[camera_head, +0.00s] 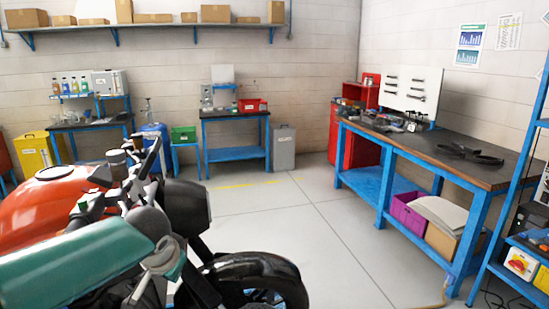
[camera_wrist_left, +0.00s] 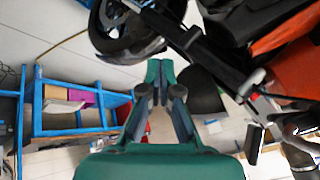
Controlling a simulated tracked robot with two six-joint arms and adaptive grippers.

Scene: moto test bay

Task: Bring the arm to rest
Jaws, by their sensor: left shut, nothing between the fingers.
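My left arm comes in from the lower left of the head view, with a green housing and grey fingers. My left gripper (camera_head: 172,262) is in front of the motorcycle's front end in that view. In the left wrist view my left gripper (camera_wrist_left: 160,70) shows its two green fingertips together, shut and empty. The orange motorcycle (camera_head: 40,210) stands at the left of the head view, partly hidden by my arm. In the wrist view its orange bodywork (camera_wrist_left: 285,30) is at the upper right and its front wheel (camera_wrist_left: 125,35) at the top. My right gripper is not in view.
A blue-framed workbench (camera_head: 450,160) with a dark top stands at the right, and a blue rack (camera_head: 520,170) at the right edge. A smaller bench (camera_head: 235,153) and a grey bin (camera_head: 283,148) stand at the back wall. The floor (camera_head: 300,235) between motorcycle and workbench is clear.

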